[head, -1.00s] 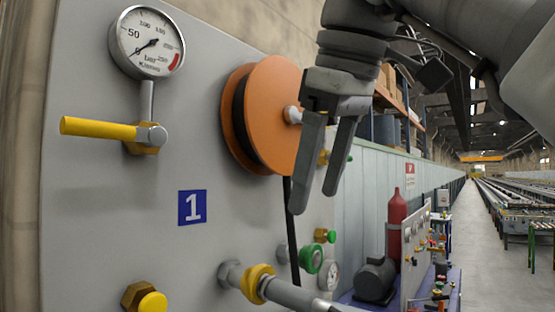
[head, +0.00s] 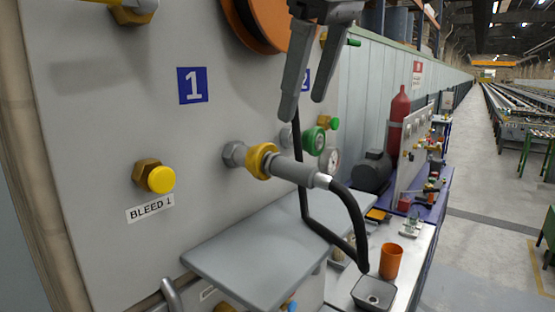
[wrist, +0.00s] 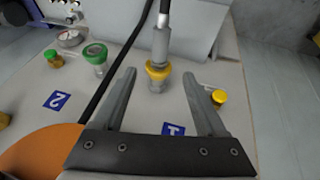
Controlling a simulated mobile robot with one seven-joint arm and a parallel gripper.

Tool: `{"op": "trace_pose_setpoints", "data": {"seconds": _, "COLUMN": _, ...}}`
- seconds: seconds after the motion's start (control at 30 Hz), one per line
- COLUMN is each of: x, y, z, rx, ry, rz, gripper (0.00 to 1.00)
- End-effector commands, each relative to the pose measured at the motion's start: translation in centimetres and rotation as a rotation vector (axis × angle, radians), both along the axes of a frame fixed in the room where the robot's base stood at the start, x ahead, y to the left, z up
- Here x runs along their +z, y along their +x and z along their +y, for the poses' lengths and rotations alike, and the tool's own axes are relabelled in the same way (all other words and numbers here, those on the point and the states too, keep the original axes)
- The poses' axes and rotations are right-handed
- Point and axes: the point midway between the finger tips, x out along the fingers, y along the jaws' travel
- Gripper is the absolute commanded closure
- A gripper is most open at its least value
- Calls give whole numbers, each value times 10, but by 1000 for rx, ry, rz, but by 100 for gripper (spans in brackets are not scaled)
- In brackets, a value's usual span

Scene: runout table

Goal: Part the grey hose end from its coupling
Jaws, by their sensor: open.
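The grey hose end (head: 293,172) sticks out of a coupling with a yellow collar (head: 262,161) and a metal nut on the panel marked 1. A black hose (head: 352,212) bends down from it. My gripper (head: 303,108) is open and empty, pointing down, above the hose end in the head view. In the wrist view, the grey hose end (wrist: 160,45) and yellow collar (wrist: 158,70) appear between and just past the two fingers. No finger visibly touches them. The hose end sits against the collar; the join inside is hidden.
A yellow bleed button (head: 160,179) sits left of the coupling and a green fitting (head: 314,141) right of it. A grey shelf (head: 255,262) juts out below. An orange reel (head: 262,20) is above. An orange cup (head: 390,261) stands lower right.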

Motion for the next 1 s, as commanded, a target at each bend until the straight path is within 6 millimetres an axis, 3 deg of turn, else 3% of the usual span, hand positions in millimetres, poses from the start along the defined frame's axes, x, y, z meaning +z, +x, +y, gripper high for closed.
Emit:
{"op": "trace_pose_setpoints", "data": {"seconds": 0.5, "x": -79, "y": 34, "z": 15, "rx": 1, "ry": 0, "rz": 4, "gripper": 26}}
{"op": "trace_pose_setpoints", "data": {"seconds": 0.73, "x": -98, "y": 44, "z": 18, "rx": -1, "ry": 0, "rz": 2, "gripper": 26}}
{"op": "trace_pose_setpoints", "data": {"seconds": 1.0, "x": -102, "y": 46, "z": 19, "rx": -1, "ry": 1, "rz": 0, "gripper": 26}}
